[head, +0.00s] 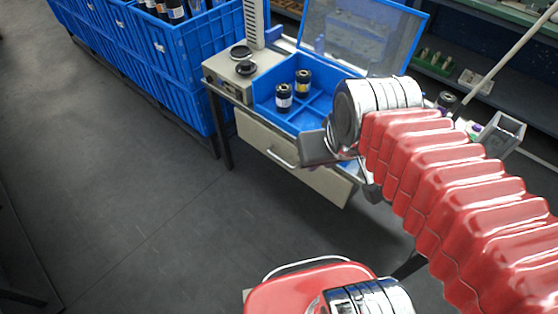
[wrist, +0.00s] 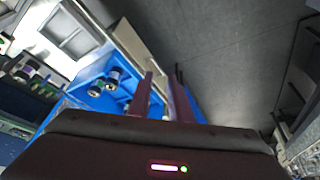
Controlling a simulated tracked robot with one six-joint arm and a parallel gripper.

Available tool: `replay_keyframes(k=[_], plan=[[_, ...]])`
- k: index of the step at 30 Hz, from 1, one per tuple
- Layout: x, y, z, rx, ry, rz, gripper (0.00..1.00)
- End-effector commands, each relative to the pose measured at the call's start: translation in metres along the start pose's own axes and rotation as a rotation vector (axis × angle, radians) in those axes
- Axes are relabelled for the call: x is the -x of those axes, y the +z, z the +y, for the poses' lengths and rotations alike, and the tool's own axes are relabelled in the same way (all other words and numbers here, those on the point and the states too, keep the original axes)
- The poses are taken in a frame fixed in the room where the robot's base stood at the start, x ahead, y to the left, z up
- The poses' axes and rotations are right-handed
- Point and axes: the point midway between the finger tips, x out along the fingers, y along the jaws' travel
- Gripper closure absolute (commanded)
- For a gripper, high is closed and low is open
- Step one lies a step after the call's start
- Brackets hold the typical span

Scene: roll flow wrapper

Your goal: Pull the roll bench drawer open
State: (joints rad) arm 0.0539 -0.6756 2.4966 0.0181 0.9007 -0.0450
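The roll bench drawer has a cream front (head: 325,182) below the bench top in the head view, and it looks shut. Its pale bar handle (head: 281,160) is on the left part of that front. In the wrist view a cream panel (wrist: 136,48), likely the drawer front, lies beyond and left of my fingers. My gripper (wrist: 163,72) is open, with a gap between its two dark fingers and nothing held. No contact with the handle is visible.
An open blue compartment box (head: 262,92) with two dark rolls (head: 303,83) is on the bench. A grey device (head: 228,72) stands left of it. Blue crates (head: 175,70) line the left. A grey bin (head: 503,133) is at right. The floor before the drawer is clear.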

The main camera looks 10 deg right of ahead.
Motion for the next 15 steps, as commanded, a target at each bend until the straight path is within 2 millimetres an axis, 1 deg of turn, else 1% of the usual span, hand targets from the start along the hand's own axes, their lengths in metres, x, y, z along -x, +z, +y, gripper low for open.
replay_keyframes(k=[1, 15], plan=[[-0.009, 0.002, 0.006, -0.017, 0.007, -0.033, 0.81], [-0.095, 0.014, 0.038, -0.050, 0.049, -0.269, 0.81]])
